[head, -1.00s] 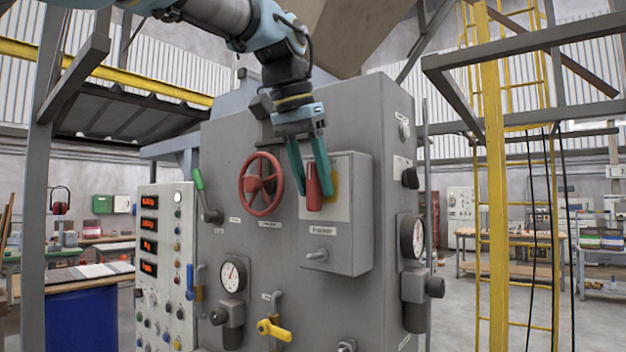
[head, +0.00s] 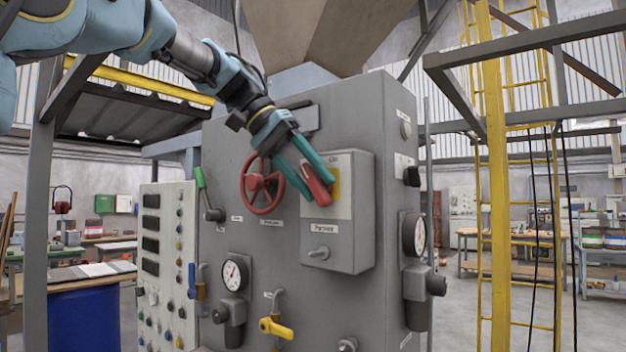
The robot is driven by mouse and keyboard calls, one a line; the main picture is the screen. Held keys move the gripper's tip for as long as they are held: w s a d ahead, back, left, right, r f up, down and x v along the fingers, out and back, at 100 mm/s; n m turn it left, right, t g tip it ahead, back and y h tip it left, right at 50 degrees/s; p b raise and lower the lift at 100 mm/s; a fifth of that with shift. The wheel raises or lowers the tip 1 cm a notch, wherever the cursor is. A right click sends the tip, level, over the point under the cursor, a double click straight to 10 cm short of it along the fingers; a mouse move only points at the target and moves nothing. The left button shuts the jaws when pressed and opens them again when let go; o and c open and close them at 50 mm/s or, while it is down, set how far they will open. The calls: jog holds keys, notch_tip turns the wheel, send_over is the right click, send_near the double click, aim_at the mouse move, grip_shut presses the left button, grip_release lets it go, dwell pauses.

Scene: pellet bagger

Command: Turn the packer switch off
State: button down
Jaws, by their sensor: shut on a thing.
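The packer switch is a grey box (head: 352,240) on the front of the grey machine, with a label that seems to read "Packer". Its red handle (head: 316,186) sits over a yellow plate (head: 335,187) and is tilted, its lower end toward the right. My gripper (head: 319,191) comes in from the upper left, its green fingers on either side of the red handle, shut on it. The handle's pivot is partly hidden by the fingers.
A red handwheel (head: 262,184) is close left of my gripper. A green-handled lever (head: 205,196), gauges (head: 234,273) and a yellow valve handle (head: 275,328) stick out from the machine. The panel displays (head: 150,226) at left are dark. A yellow ladder stands right.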

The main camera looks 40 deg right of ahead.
jog(key=shift+w+f+n+g+h+b, duration=0.15)
jog(key=shift+g+h+b, duration=0.1)
jog(key=shift+g, duration=0.35)
jog(key=shift+w+f+n+g+h+b, duration=0.15)
jog(key=shift+g+h+b, duration=0.1)
jog(key=shift+g, duration=0.35)
jog(key=n+g+h+b, duration=0.1)
jog(key=g+b, duration=0.1)
jog(key=g, duration=0.1)
jog(key=shift+a+f, duration=0.1)
jog(key=shift+f, duration=0.05)
jog(key=g+h+b, duration=0.1)
jog(key=g+b, duration=0.1)
jog(key=shift+f+n+g+h, duration=0.15)
jog(key=shift+n+g+h, duration=0.15)
jog(key=shift+n+h, duration=0.1)
jog(key=shift+n+g+h+b, duration=0.35)
jog(key=shift+g+b, duration=0.25)
jog(key=shift+b, duration=0.3)
jog(key=c, duration=0.7)
grip_release()
